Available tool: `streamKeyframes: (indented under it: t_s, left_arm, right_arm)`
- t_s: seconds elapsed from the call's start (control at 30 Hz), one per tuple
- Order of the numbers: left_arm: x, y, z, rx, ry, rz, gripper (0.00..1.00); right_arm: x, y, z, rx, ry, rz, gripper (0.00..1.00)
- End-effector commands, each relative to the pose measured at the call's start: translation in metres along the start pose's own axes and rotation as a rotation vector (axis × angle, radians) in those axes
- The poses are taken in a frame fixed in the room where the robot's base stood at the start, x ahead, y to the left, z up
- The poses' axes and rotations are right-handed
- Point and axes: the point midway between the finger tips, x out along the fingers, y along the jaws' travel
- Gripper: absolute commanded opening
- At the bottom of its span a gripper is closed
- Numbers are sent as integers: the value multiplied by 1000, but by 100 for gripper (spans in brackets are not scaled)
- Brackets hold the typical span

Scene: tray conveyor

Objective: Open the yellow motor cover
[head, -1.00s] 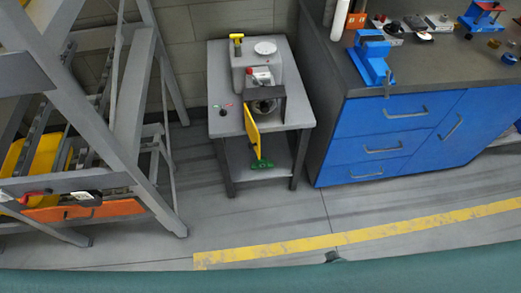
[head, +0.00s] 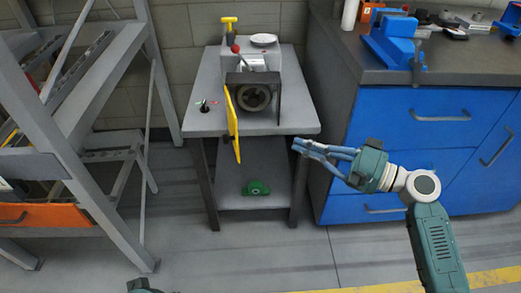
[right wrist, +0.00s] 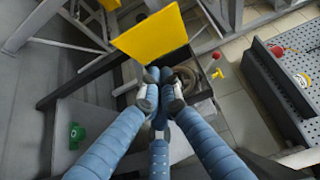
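The yellow motor cover (head: 233,125) stands swung out at the left of the dark motor frame, seen nearly edge-on in the head view. The round motor opening (head: 251,97) beside it is uncovered. The cover also shows as a broad yellow panel in the right wrist view (right wrist: 150,38), just beyond my fingertips. My right gripper (head: 298,146) is right of the cover, near the small table's front right corner, apart from the cover. Its blue fingers meet at the tips in the right wrist view (right wrist: 160,85), with nothing seen between them. My left gripper is not in view.
The motor unit stands on a small grey table (head: 190,118) with a green part (head: 256,188) on its lower shelf. A grey rack (head: 125,65) stands left; a blue cabinet (head: 440,115) stands right, close to my right arm. The front floor is open.

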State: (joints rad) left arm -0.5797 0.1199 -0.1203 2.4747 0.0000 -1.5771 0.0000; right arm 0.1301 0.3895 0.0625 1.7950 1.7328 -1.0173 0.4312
Motion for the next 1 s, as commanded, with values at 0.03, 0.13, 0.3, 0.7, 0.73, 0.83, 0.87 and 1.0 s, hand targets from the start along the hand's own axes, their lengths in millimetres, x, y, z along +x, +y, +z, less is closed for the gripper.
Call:
streamKeyframes:
  t_s: [0.03,0.13,0.3,0.7,0.73,0.83,0.87,1.0]
  left_arm:
    - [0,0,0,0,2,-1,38]
    - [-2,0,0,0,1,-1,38]
    - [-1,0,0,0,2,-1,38]
    - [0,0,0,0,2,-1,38]
    - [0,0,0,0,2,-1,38]
    - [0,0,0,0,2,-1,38]
    - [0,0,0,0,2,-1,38]
    - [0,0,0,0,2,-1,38]
  right_arm:
    - [3,-2,2,-1,-6,-7,0]
    - [13,-4,2,1,-9,-9,0]
    - [46,-5,2,0,-8,-10,0]
    - [115,-4,18,1,-5,-6,0]
    - [118,-4,21,2,-6,-6,0]
    - [124,-3,27,1,-5,-5,0]
    - [125,-3,28,1,-4,-5,0]
    - [127,-3,30,0,-3,-5,0]
